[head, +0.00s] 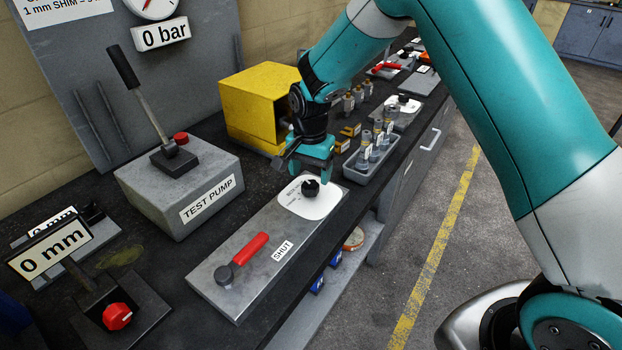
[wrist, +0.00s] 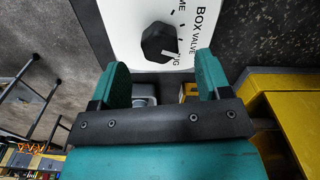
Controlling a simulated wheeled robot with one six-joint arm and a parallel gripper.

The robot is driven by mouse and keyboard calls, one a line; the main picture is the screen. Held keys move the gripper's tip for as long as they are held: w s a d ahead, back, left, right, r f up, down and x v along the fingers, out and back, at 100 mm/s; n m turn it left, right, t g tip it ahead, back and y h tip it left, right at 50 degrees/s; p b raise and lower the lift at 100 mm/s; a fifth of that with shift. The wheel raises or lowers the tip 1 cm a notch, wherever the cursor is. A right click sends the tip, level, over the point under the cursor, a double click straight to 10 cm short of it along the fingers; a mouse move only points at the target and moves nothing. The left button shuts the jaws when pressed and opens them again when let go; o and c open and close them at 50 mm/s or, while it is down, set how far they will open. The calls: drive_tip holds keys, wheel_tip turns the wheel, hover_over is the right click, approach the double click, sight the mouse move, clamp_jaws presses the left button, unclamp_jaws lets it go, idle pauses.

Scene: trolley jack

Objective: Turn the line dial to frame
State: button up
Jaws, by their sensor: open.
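The line dial is a black faceted knob (head: 310,187) on a white plate (head: 296,205) at the far end of the grey panel. In the wrist view the knob (wrist: 158,42) shows just ahead of the fingertips. Its white mark points down-right, toward a partly hidden label ending in what looks like "G". Lettering ending in "ME" and "BOX VALVE" lies above. My gripper (head: 308,166) is above and just behind the dial. In the wrist view my gripper (wrist: 161,70) is open, with one finger each side of an empty gap, apart from the knob.
A red lever (head: 250,248) marked SHUT is on the same panel. The grey test pump (head: 180,185) with its upright handle stands left. A yellow box (head: 260,100) stands close behind my gripper, and a tray of fittings (head: 371,160) is to its right.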

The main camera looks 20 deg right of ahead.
sight(310, 184)
drive_tip(key=shift+f, duration=2)
drive_tip(key=c, duration=0.9)
